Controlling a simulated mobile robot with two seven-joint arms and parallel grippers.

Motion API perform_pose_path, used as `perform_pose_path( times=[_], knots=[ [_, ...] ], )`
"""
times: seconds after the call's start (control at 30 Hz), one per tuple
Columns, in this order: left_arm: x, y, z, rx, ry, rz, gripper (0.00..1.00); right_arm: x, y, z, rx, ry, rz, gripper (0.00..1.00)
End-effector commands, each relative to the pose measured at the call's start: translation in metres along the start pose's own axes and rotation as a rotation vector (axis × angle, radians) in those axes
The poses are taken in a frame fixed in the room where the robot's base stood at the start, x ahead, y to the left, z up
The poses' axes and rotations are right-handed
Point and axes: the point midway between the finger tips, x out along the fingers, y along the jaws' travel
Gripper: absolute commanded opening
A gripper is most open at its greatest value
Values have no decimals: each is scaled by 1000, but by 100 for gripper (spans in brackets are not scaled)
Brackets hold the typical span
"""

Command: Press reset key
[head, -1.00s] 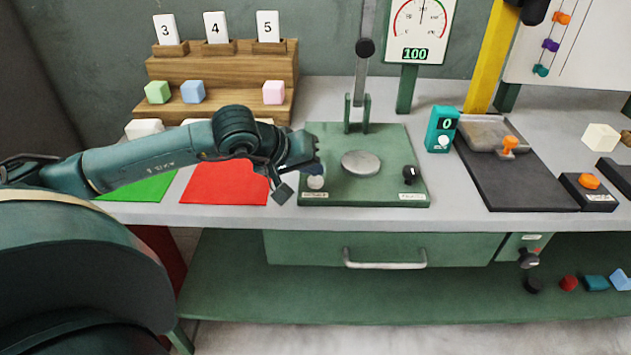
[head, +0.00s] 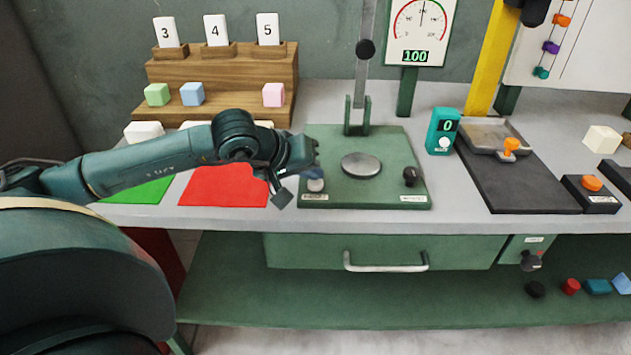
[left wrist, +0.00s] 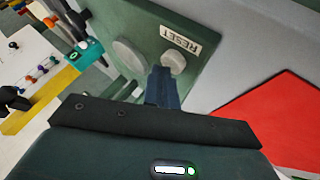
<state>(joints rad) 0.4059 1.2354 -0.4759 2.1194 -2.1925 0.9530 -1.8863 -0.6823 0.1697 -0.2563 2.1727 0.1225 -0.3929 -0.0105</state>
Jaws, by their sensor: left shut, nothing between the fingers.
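The reset key (head: 316,185) is a small pale round button at the front left corner of the green press base (head: 390,150). In the left wrist view the key (left wrist: 174,62) sits beside a white label (left wrist: 181,40) reading RESET. My left gripper (head: 314,173) is shut and empty, its fingertips just above and behind the key, partly covering it in the head view. In the left wrist view the closed fingers (left wrist: 162,72) reach to the key's edge. I cannot tell whether they touch it. My right gripper is not in view.
A round metal plate (head: 361,165) and a black knob (head: 410,176) are on the same base. A lever post (head: 362,75) rises behind. A red mat (head: 225,185) lies left, a teal counter (head: 442,132) right. A drawer handle (head: 385,267) is below.

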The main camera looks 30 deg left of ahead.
Motion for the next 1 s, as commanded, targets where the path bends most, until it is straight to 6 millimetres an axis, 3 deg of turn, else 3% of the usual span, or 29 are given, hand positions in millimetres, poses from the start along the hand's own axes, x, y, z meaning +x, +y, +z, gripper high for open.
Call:
perform_pose_path(
  times=[1.0],
  knots=[
    [3,-2,3,0,-2,-1,0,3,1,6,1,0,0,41]
  ],
)
